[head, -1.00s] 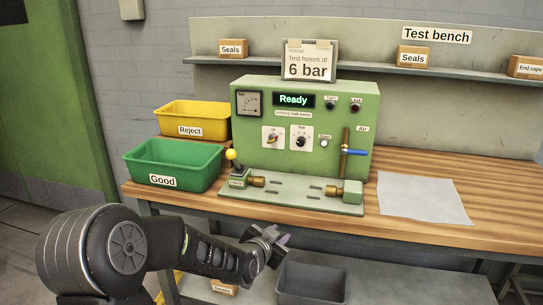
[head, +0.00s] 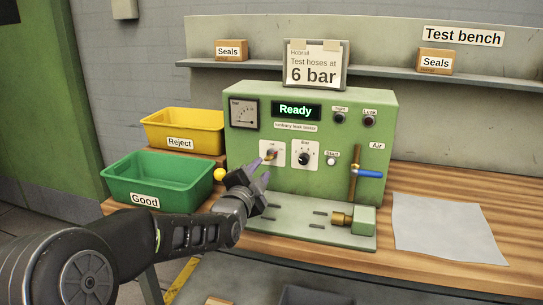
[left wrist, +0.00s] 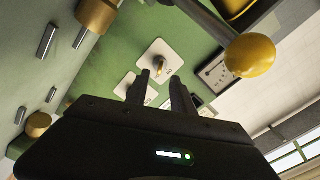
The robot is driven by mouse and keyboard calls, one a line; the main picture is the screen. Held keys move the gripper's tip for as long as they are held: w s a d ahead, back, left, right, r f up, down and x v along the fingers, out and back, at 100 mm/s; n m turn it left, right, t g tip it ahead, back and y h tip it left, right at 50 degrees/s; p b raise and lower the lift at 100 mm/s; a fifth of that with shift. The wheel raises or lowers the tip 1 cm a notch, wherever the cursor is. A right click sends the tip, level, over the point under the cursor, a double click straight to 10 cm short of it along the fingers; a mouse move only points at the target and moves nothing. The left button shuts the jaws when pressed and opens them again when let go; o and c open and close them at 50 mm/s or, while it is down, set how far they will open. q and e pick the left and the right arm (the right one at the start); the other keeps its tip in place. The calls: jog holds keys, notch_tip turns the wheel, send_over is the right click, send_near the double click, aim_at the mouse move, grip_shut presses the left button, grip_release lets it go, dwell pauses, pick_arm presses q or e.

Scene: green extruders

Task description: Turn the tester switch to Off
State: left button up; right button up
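The green tester (head: 320,175) stands on the bench, its display (head: 296,110) reading "Ready". The tester switch (head: 271,154) is a small brass-coloured knob on a white plate at the left of the panel. It also shows in the left wrist view (left wrist: 159,66), beyond and between my fingertips. My left gripper (head: 261,171) is just in front of the switch, slightly low in the head view. In the left wrist view its fingers (left wrist: 160,90) are apart with nothing between them. I cannot make out which marking the knob points at. My right gripper is out of view.
A yellow ball-topped lever (head: 220,174) is close beside my left gripper; its ball looms in the left wrist view (left wrist: 250,55). The pressure dial (head: 304,154) is right of the switch. Green Good (head: 160,182) and yellow Reject (head: 183,128) bins stand left. A paper sheet (head: 445,228) lies right.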

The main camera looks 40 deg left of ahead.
aim_at(268, 157)
pick_arm(q)
jog(key=shift+p+x, duration=0.5)
jog(key=shift+x, duration=3.3)
jog(key=shift+c, duration=0.6)
grip_shut()
